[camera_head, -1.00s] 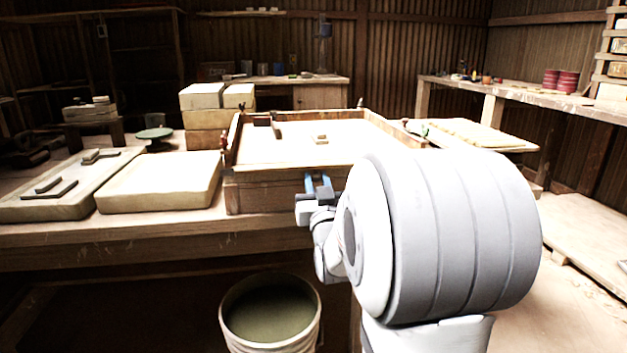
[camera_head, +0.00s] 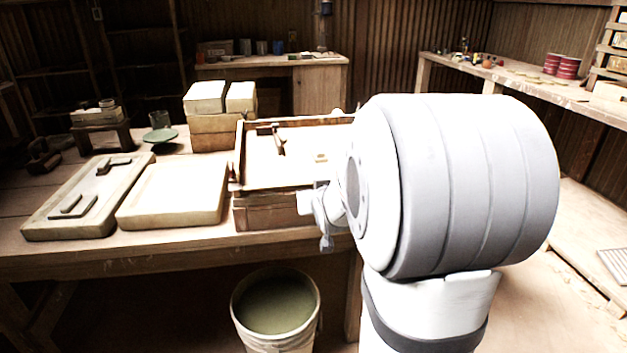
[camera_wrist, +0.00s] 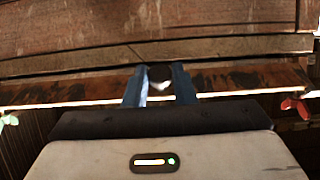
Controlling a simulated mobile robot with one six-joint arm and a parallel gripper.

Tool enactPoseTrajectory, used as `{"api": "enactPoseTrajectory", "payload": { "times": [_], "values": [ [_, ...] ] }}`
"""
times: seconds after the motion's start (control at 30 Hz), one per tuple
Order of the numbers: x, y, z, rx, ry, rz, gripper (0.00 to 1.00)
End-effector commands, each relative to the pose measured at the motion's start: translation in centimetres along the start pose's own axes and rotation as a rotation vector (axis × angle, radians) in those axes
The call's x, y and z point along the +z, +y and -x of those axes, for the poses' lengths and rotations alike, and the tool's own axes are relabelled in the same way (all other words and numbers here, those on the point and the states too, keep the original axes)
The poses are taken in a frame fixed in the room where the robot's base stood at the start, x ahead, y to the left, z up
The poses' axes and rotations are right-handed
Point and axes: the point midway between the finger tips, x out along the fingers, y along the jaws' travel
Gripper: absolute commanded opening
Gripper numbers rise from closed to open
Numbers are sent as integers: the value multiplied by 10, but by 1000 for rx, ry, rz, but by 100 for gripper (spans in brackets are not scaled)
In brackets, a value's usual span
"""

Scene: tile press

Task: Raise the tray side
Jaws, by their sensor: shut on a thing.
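The wooden tray (camera_head: 239,150) is a shallow frame with a pale floor on a wooden base on the table. In the wrist view, a long reddish-brown board (camera_wrist: 60,92) with bright edges runs across, seemingly a tray side. My gripper (camera_wrist: 160,77) has its two blue fingers on either side of a small dark round knob (camera_wrist: 160,72) with a pale lower part, and is shut on it. In the head view my arm hides the tray's right part and much of the gripper. The exact height of the board is hard to tell.
A red fitting (camera_wrist: 292,106) and a green one (camera_wrist: 8,120) flank the board. Left of the tray lie a pale slab (camera_head: 172,195) and a slab with dark handles (camera_head: 60,215). Stacked blocks (camera_head: 215,130) stand behind. A bucket (camera_head: 316,312) of greenish liquid stands below the table's front.

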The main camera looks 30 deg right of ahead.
Motion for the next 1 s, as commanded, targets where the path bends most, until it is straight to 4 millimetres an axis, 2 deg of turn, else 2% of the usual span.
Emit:
{"api": "enactPoseTrajectory", "payload": {
  "times": [0.03, 1.0],
  "values": [
    [-16, -1, 4, -3, -16, 2, 1],
    [-37, -1, 2, -3, -431, 1, 1]
  ]
}}
